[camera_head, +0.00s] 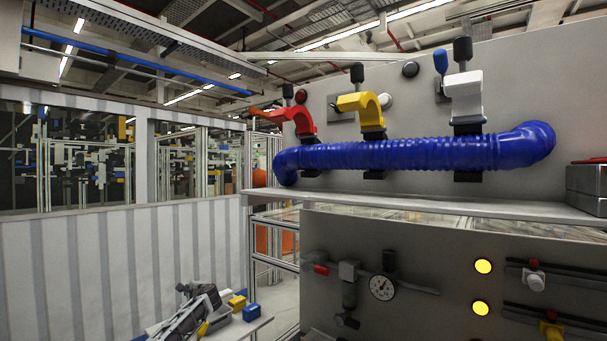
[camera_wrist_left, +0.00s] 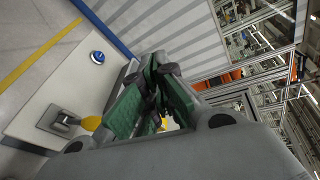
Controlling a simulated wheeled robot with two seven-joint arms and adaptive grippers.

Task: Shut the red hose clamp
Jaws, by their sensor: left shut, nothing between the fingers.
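The red hose clamp (camera_head: 302,120) is on the left part of the blue ribbed hose (camera_head: 400,154) in the head view. My left gripper (camera_head: 205,298) is low at the left in the head view, well below and left of the clamp. In the left wrist view its green-padded fingers (camera_wrist_left: 152,92) are shut with nothing held. My right gripper is not in view.
A yellow clamp (camera_head: 377,110) and a white clamp with a blue tip (camera_head: 465,95) stand farther right on the hose. A grey shelf (camera_head: 420,204) runs below it.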

